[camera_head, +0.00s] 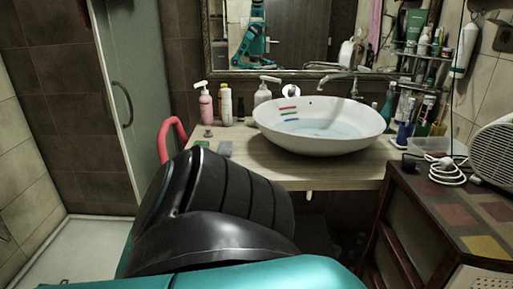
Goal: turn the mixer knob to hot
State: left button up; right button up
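The metal mixer tap (338,81) is behind the white vessel basin (320,143), near the mirror's lower edge. Its spout points left over the basin. The knob is too small to tell apart clearly from the tap body, and I cannot tell which way it is turned. The basin stands on a wooden counter and holds some water. Large black and teal parts of my own body fill the lower middle of the view, in front of the counter. Neither gripper's fingers show.
A pink bottle (206,105) and other bottles stand left of the basin. Toiletries crowd its right side. A cabinet with a patchwork top (462,212) holds a white cable (447,170) and a heater (495,150). A red curved bar (165,140) rises at the counter's left.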

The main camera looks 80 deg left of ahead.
aim_at(292, 89)
jog(key=u, duration=2.9)
